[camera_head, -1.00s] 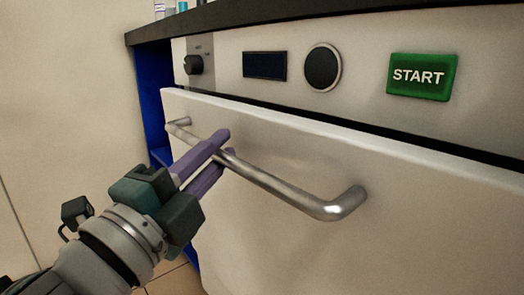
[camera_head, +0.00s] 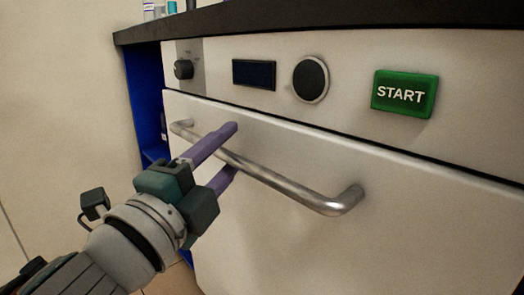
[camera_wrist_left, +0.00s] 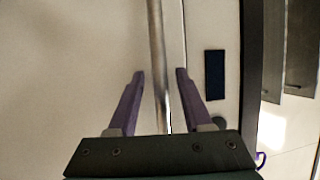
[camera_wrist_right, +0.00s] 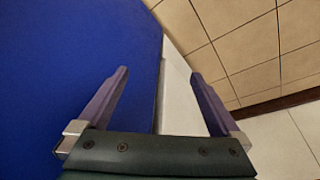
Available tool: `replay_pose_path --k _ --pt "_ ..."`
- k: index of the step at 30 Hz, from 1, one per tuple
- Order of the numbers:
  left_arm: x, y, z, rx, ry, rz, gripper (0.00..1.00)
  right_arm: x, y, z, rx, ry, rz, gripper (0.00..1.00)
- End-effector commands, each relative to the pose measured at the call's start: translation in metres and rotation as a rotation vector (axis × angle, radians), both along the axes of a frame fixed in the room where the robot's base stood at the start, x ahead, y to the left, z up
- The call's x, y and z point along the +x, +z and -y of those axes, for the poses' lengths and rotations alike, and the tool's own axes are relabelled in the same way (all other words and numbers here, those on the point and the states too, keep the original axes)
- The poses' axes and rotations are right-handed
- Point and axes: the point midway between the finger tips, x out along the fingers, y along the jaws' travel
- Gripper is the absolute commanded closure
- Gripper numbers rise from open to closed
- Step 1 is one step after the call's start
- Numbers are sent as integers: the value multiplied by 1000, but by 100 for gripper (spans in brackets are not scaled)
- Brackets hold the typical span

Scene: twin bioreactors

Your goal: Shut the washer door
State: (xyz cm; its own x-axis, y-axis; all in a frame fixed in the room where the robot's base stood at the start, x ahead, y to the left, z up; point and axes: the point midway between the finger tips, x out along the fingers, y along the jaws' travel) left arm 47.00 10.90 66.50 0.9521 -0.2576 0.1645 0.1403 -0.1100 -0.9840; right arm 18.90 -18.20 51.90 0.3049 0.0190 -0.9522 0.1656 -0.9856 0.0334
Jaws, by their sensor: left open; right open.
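The washer door (camera_head: 270,240) is a white front panel, almost upright, with its top edge close under the control panel and only a thin dark line between them. Its silver bar handle (camera_head: 290,188) runs across the upper part. My left gripper (camera_head: 234,150) is at the handle's left half, one finger above the bar and one below. In the left wrist view the handle (camera_wrist_left: 158,50) passes between the open fingers; I cannot tell whether they touch it. My right gripper (camera_wrist_right: 160,73) is open and empty, beside a blue panel and a white strip, and is out of the head view.
The control panel above the door has a black knob (camera_head: 183,69), a dark display (camera_head: 254,74), a round black button (camera_head: 310,80) and a green START button (camera_head: 404,94). A black worktop (camera_head: 300,27) overhangs it. Tiled floor (camera_wrist_right: 250,45) shows beyond my right gripper.

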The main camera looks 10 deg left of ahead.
Motion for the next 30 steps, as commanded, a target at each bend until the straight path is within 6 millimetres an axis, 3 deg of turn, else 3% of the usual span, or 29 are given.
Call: replay_pose_path --k 10,24,30 --pt "-6 0 -1 -1 0 0 50 0 3 0 0 0 0 0" --pt "-83 -14 -23 -1 1 -5 50 0 20 0 0 0 0 0" --pt "-95 -16 -26 0 1 -1 50 0 22 0 0 -1 0 0"
